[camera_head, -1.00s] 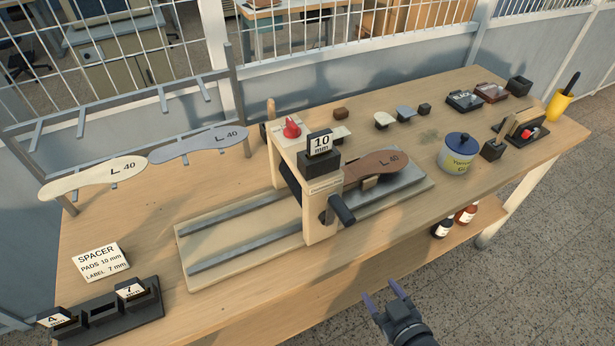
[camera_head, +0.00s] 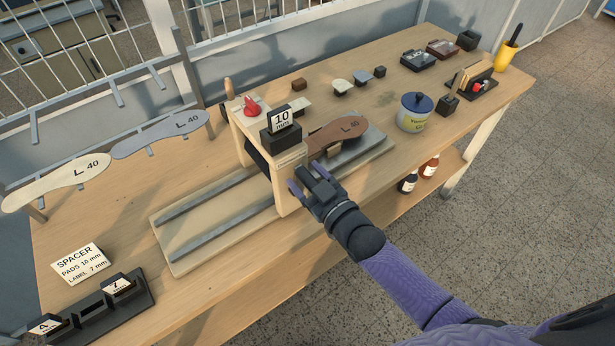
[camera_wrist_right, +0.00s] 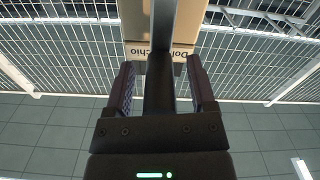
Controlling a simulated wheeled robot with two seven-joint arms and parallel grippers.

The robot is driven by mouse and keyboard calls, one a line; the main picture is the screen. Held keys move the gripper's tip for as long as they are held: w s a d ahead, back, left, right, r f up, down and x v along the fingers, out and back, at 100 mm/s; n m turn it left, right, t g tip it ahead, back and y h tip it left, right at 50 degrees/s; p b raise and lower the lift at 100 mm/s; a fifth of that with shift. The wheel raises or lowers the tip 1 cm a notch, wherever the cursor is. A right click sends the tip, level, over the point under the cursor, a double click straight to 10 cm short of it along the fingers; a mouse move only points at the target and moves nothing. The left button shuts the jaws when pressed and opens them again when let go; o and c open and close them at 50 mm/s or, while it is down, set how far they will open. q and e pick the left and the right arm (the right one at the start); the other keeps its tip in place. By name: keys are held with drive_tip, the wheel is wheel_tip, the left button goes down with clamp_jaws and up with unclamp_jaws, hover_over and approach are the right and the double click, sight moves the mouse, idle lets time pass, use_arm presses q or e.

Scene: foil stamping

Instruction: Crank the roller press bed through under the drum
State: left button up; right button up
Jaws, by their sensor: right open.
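The roller press has a beige frame (camera_head: 286,196) with a dark block marked 10 mm (camera_head: 281,138) and a red knob (camera_head: 251,106) on top. Its drum is mostly hidden inside the frame. A brown sole marked L 40 (camera_head: 338,134) sits on the grey bed (camera_head: 365,149), right of the frame. My right gripper (camera_head: 304,177) is at the frame's front side, where it hides the crank. In the right wrist view its fingers (camera_wrist_right: 161,83) are apart, with a dark bar, apparently the crank handle (camera_wrist_right: 160,92), between them; contact is unclear. My left gripper is out of view.
Two rails (camera_head: 215,215) run left from the press, clear of objects. A spacer rack (camera_head: 120,300) and a spacer card (camera_head: 79,264) are at the left front. A blue-lidded pot (camera_head: 414,116) stands right of the press. Soles (camera_head: 160,135) rest on a rack at the back left.

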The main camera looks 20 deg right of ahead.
clamp_jaws()
idle(1.4)
